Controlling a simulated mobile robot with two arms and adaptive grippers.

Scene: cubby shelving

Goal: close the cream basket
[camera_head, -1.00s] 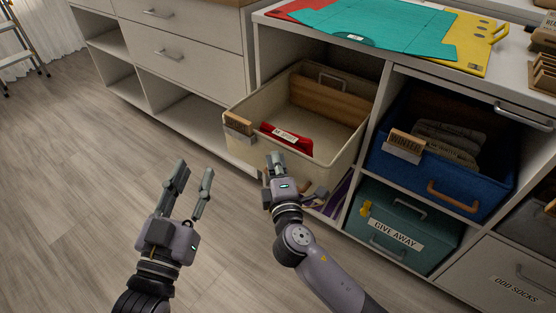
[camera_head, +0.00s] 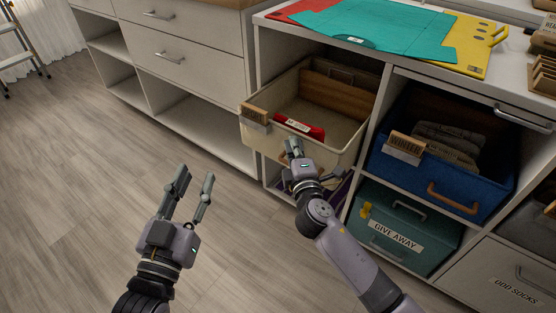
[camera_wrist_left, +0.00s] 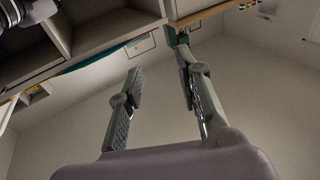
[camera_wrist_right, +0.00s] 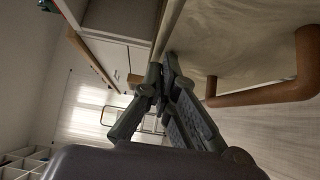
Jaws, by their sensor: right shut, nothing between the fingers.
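The cream basket (camera_head: 349,128) stands partly out of its cubby in the head view. A red item and a brown wooden piece lie inside it, and a wooden tag hangs on its front left. My right gripper (camera_head: 293,148) is shut and empty at the basket's front face. In the right wrist view its fingertips (camera_wrist_right: 162,62) are right by the cream front, with a brown handle (camera_wrist_right: 270,97) to the right; I cannot tell whether they touch. My left gripper (camera_head: 195,182) is open and empty over the floor, and its spread fingers show in the left wrist view (camera_wrist_left: 160,55).
A blue basket (camera_head: 490,190) sits in the cubby to the right, with a teal "GIVE AWAY" box (camera_head: 440,232) below. Teal and yellow folders (camera_head: 375,28) lie on the shelf top. The floor (camera_head: 80,190) to the left is clear.

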